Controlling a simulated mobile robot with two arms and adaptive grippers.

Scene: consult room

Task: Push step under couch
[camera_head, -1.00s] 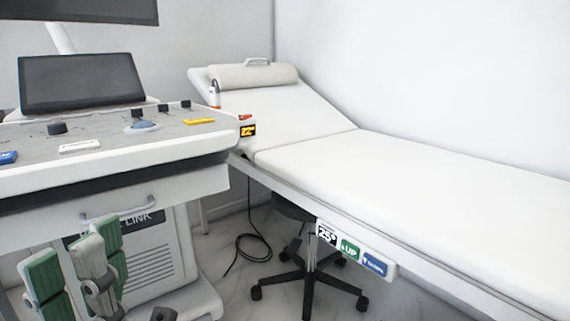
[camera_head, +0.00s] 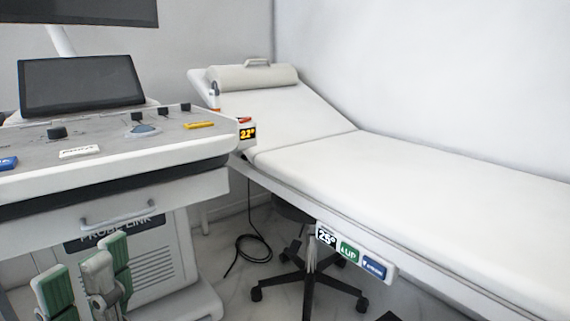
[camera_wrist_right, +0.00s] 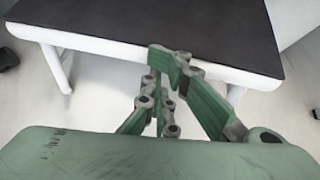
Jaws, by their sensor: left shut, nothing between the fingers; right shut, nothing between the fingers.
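The step (camera_wrist_right: 150,20) has a dark top and white legs and fills the upper part of the right wrist view. In the head view only a dark corner, probably the step's, shows at the bottom edge. The couch (camera_head: 430,180) is white, with a raised backrest and open floor below its side rail. My right gripper (camera_wrist_right: 168,75) is shut and empty, its green fingers overlapping the step's near edge; I cannot tell if they touch. My left gripper (camera_head: 88,262) is shut and empty, low in front of the ultrasound cart (camera_head: 130,182), far from the step.
A wheeled stool (camera_head: 305,275) stands beneath the couch, its star base on the floor. A black cable (camera_head: 240,258) loops on the floor beside it. A control panel (camera_head: 350,250) hangs from the couch's rail. The cart blocks the left side.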

